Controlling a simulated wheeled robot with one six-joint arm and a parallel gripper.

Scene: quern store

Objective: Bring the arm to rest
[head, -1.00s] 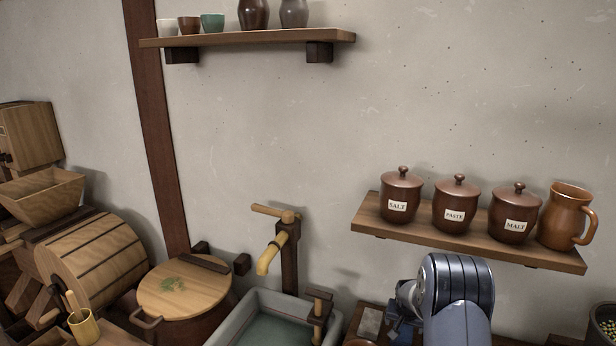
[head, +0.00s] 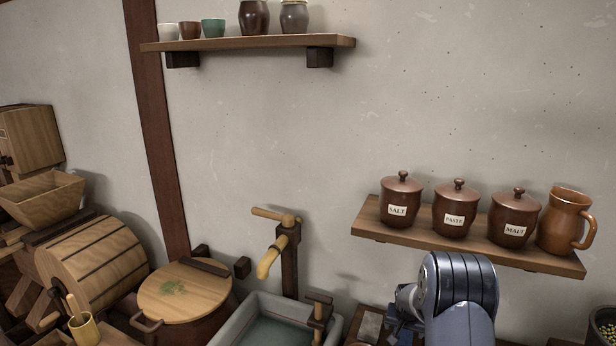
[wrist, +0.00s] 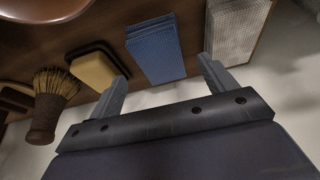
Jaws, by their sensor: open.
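In the wrist view my gripper (wrist: 160,92) is open, its two grey fingers well apart with nothing between them. A blue block-like item (wrist: 155,50) lies on the brown surface beyond the fingers, apart from them.
A shelf (head: 470,245) with lidded jars (head: 401,200) and a jug (head: 565,222) is close above my arm. A basin (head: 262,322) with a tap (head: 270,257) stands left. A brush (wrist: 48,105), yellow block (wrist: 96,69) and pale block (wrist: 235,32) are near the gripper.

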